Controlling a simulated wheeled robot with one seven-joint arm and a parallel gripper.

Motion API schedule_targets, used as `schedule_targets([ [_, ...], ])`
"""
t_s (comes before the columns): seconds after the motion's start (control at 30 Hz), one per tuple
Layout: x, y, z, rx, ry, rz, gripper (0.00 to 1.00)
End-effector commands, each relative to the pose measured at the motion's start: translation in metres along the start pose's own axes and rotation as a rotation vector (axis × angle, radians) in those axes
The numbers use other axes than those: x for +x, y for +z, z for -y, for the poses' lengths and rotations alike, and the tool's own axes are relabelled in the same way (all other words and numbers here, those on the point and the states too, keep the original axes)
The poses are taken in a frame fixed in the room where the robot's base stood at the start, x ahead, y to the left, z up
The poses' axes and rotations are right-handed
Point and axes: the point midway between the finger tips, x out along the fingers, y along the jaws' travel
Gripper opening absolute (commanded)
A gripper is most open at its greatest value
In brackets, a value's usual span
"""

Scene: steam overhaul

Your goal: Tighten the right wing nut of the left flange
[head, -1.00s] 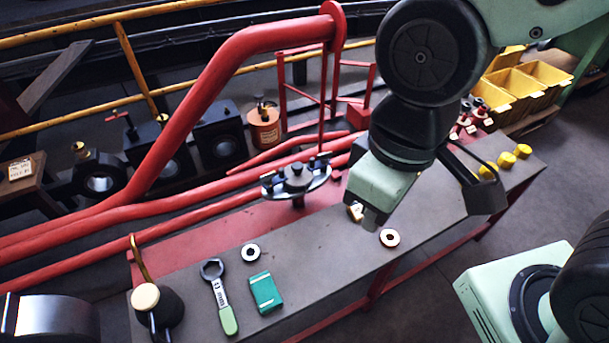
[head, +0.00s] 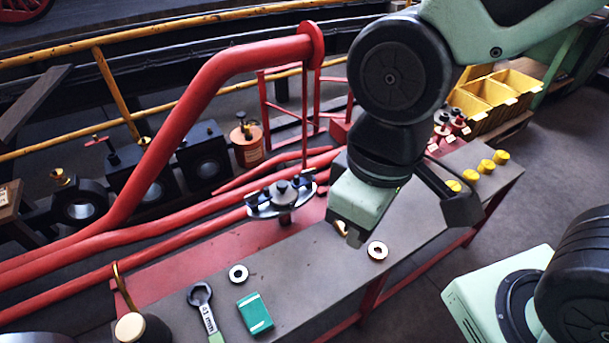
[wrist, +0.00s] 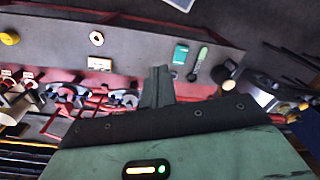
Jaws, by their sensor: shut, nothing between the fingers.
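A dark oval flange (head: 284,214) stands on a post at the bench's back edge in the head view, left of my gripper. Dark upright parts, perhaps its wing nuts, sit at both ends; their tightness cannot be told. In the wrist view, turned about, a flange (wrist: 124,98) lies just left of my fingers and a second flange (wrist: 68,95) farther left. My arm appears to hide the second one in the head view. My gripper (head: 354,238) points down over the bench, shut and empty, apart from both flanges. Its closed fingers also show in the wrist view (wrist: 158,86).
On the bench (head: 300,285) lie a ring (head: 377,250), another ring (head: 238,273), a green box (head: 255,313) and a wrench (head: 203,305). Yellow knobs (head: 484,167) stand at the right end. A thick red pipe (head: 190,110) arches behind on the left.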

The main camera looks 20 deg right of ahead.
Motion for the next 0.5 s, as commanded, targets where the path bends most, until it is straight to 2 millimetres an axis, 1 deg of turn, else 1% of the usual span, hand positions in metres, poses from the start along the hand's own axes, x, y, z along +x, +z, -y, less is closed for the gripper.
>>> schedule_targets([
  [0.47,0.0000,0.0000,0.0000,0.000,0.000,0.000,0.00],
  [0.5,0.0000,0.0000,0.0000,0.000,0.000,0.000,0.03],
])
